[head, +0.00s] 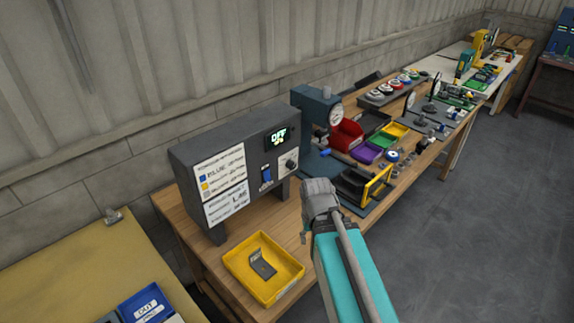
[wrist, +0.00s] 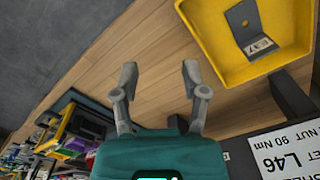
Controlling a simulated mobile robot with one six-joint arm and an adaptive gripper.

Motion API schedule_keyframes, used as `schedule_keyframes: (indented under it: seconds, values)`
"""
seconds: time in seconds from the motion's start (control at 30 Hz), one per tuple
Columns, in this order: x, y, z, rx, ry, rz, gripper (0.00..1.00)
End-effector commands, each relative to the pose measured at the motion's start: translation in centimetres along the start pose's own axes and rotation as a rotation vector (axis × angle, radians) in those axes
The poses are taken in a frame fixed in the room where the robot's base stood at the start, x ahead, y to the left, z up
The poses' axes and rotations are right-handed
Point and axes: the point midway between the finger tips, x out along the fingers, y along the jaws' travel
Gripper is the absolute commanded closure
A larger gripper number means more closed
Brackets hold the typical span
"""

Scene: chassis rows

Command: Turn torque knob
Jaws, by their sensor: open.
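The dark grey control box (head: 205,148) stands on two legs on the wooden bench. A small round torque knob (head: 291,164) sits on a pale plate at the right of its front face. A small lit display (head: 281,138), seeming to read OFF, is above the knob, and a blue switch (head: 266,173) is left of it. My gripper (head: 318,188) is in front of and to the lower right of the knob, apart from it. In the wrist view my gripper (wrist: 158,75) is open and empty over bare bench wood. The knob does not show in the wrist view.
A yellow tray (head: 236,266) with a dark bracket (head: 262,264) lies in front of the box; the tray also shows in the wrist view (wrist: 209,48). A blue press (head: 310,108) and coloured bins stand right of the box.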

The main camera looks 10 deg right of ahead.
Motion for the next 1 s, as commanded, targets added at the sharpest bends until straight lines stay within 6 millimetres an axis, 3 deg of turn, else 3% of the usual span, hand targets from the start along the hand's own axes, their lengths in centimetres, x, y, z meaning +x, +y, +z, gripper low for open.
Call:
schedule_keyframes:
  seconds: [0.27, 0.3, 0.43, 0.57, 0.7, 1.0]
  values:
    - [0.0, 0.0, 0.0, 0.0, 0.0, 0.0, 0.43]
    - [0.0, 0.0, 0.0, 0.0, 0.0, 0.0, 0.41]
    - [0.1, 0.0, -0.1, 0.005, 0.002, -0.007, 0.18]
    - [0.6, -0.2, -0.5, 0.032, 0.016, -0.041, 0.18]
    - [1.4, -2.3, -1.5, 0.107, 0.045, -0.128, 0.18]
    - [2.9, -3.6, -5.8, 0.401, 0.138, -0.481, 0.18]
